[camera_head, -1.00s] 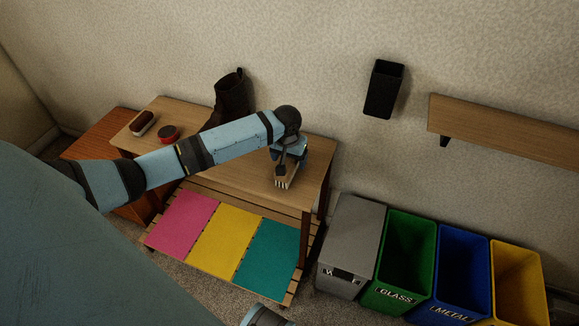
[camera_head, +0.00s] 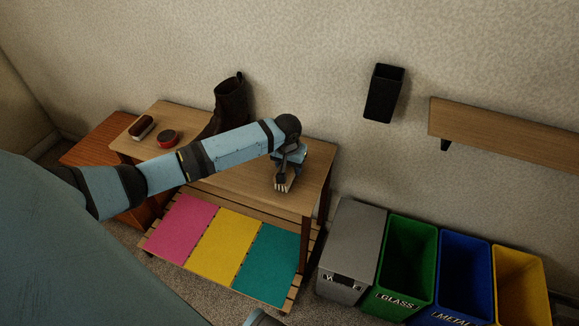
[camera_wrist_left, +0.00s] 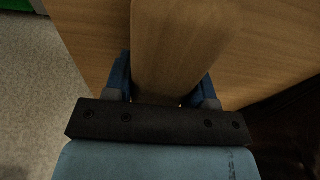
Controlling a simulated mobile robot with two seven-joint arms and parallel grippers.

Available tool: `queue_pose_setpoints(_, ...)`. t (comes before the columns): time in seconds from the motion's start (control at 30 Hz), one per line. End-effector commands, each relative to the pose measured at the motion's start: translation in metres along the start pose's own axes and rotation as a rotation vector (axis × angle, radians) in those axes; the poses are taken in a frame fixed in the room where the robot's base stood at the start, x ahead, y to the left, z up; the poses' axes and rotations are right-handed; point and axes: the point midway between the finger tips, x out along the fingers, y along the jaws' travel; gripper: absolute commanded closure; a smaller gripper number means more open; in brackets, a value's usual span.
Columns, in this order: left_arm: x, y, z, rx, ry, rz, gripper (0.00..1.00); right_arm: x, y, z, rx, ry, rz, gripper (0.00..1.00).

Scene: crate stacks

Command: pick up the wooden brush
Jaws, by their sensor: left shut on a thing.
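The wooden brush (camera_head: 284,185) is at my left gripper, near the right end of the wooden table (camera_head: 240,180). In the head view its pale bristles show below the gripper. In the left wrist view its smooth wooden body (camera_wrist_left: 180,45) lies between the two blue fingers. My left gripper (camera_head: 287,165) is shut on it, and the fingers also show in the wrist view (camera_wrist_left: 163,85). I cannot tell whether the bristles touch the table top. My right gripper is not in view.
A dark boot (camera_head: 232,103), a red tin (camera_head: 168,137) and another brush (camera_head: 142,127) stand on the table's left part. Grey (camera_head: 352,245), green, blue and yellow bins stand to the right. A black holder (camera_head: 384,92) and a shelf (camera_head: 500,130) are on the wall.

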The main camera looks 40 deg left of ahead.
Motion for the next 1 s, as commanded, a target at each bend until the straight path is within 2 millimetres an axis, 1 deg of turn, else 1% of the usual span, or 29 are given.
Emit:
queue_pose_setpoints(0.03,-0.010,0.000,-0.002,0.000,0.004,0.002,0.80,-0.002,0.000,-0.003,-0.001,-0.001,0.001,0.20)
queue_pose_setpoints(0.17,-0.038,0.001,-0.006,0.000,0.005,0.002,0.80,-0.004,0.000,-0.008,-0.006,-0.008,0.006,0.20)
queue_pose_setpoints(0.3,-0.079,0.000,-0.011,0.000,0.005,0.002,0.80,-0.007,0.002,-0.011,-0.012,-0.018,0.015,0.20)
queue_pose_setpoints(0.5,-0.135,0.000,-0.018,0.001,0.005,0.001,0.80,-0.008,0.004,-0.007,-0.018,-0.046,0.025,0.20)
queue_pose_setpoints(0.6,-0.157,0.000,-0.020,0.000,0.004,0.001,0.80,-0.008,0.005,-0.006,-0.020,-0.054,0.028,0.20)
queue_pose_setpoints(0.7,-0.174,0.001,-0.022,0.000,0.003,0.002,0.80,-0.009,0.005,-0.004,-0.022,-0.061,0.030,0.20)
queue_pose_setpoints(0.8,-0.185,0.000,-0.023,0.000,0.001,0.001,0.80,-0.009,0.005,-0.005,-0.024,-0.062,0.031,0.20)
queue_pose_setpoints(0.9,-0.191,0.000,-0.024,0.000,0.002,0.001,0.80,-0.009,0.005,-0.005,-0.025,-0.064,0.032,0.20)
queue_pose_setpoints(1.0,-0.193,0.000,-0.024,0.000,0.001,0.000,0.80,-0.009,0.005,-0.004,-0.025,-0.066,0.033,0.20)
